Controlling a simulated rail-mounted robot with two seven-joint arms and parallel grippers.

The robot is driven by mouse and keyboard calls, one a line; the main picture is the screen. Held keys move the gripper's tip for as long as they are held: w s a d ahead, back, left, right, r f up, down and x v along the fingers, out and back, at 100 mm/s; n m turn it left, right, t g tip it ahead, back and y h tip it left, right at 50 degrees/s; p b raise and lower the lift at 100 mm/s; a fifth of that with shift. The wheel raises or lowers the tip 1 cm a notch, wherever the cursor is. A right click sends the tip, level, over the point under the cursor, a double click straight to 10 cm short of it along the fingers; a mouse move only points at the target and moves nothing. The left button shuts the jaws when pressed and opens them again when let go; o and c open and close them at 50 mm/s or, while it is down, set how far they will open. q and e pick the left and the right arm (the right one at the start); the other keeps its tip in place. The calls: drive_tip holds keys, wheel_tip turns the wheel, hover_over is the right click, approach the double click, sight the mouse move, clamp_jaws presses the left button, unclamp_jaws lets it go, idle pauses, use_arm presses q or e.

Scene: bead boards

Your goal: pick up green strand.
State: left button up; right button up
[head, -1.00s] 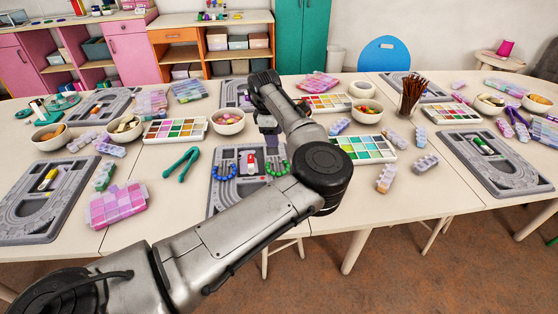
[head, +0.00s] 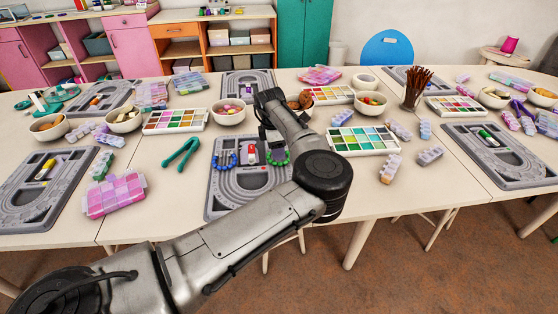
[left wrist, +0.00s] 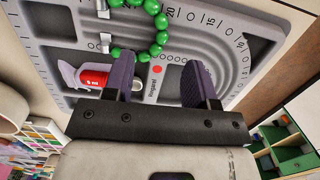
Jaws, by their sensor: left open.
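The green strand (head: 279,158) is a curved row of round green beads on the grey bead board (head: 214,204) in the middle of the table. In the left wrist view the green strand (left wrist: 158,40) curves across the top of the picture, ahead of the fingers. My left gripper (left wrist: 160,66) is open with nothing between its two dark fingers. In the head view my left gripper (head: 269,139) hangs over the board close to the green strand, and my arm partly hides it. My right gripper is not in view.
A blue strand (head: 224,161) and a small red and white bottle (head: 251,152) lie on the same board. Green pliers (head: 182,154) lie to the left. A paint-like bead tray (head: 363,142) stands to the right, with bowls behind.

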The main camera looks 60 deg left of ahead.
sight(280, 162)
use_arm(q)
drive_tip(key=shift+w+d+f+b, duration=0.1)
drive_tip(key=shift+w+f+b, duration=0.05)
drive_tip(key=shift+f+b, duration=0.85)
drive_tip(key=shift+w+f+b, duration=0.1)
drive_tip(key=shift+f+b, duration=0.6)
drive_tip(key=shift+f, duration=0.95)
drive_tip(key=shift+c, duration=0.7)
clamp_jaws()
drive_tip(key=shift+r, duration=0.1)
